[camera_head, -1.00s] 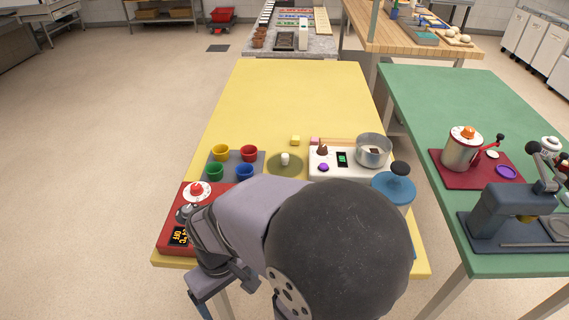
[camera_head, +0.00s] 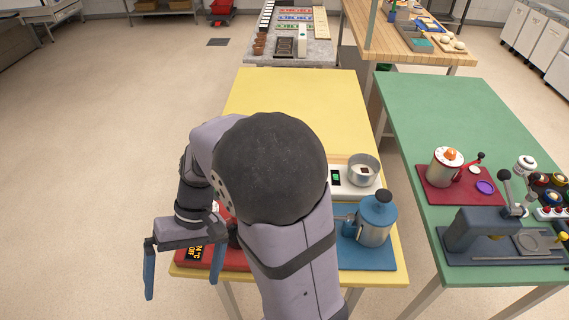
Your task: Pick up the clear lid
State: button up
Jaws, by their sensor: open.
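The clear lid is not visible now; my arm covers the middle of the yellow table (camera_head: 290,95), where a round see-through disc with a pale knob showed earlier. My gripper (camera_head: 181,288) hangs at the left front of the yellow table, off its left edge in the picture. Its two blue fingers are wide apart with nothing between them. A steel pot (camera_head: 363,172) stands on a white appliance (camera_head: 340,190) with a small green display, right of my arm.
A red device with a display (camera_head: 196,253) sits beside my gripper at the front left corner. A blue lidded jug (camera_head: 376,220) stands on a blue mat (camera_head: 368,259) at the front right. The yellow table's far half is clear. A green table (camera_head: 415,110) with machines stands right.

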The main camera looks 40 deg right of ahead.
jog(key=w+d+t+h, duration=0.1)
jog(key=w+d, duration=0.4)
jog(key=d, duration=0.2)
jog(key=w+d+f+t+h, duration=0.1)
jog(key=w+d, duration=0.5)
jog(key=d, duration=0.1)
jog(key=w+d+f+t+h, duration=0.1)
jog(key=w+d, duration=0.5)
jog(key=d, duration=0.1)
jog(key=shift+w+d+f+t+b, duration=0.15)
jog(key=shift+f+t+b, duration=0.1)
jog(key=shift+t+b, duration=0.15)
jog(key=d+f, duration=0.1)
jog(key=d, duration=0.6)
jog(key=s+d+f+n+h, duration=0.1)
jog(key=d, duration=0.6)
jog(key=d+f+h, duration=0.1)
jog(key=d, duration=0.6)
jog(key=shift+s+d+n, duration=0.35)
jog(key=shift+s+n, duration=0.05)
jog(key=shift+w+d+f+p, duration=0.1)
jog(key=shift+w+f+p, duration=0.3)
jog(key=shift+f, duration=0.8)
jog(key=shift+w+a+f+p, duration=0.1)
jog(key=shift+f+p, duration=0.5)
jog(key=shift+f, duration=0.55)
jog(key=shift+w+d+f+p, duration=0.15)
jog(key=shift+f+p, duration=0.35)
jog(key=shift+f, duration=0.7)
jog(key=c, duration=0.8)
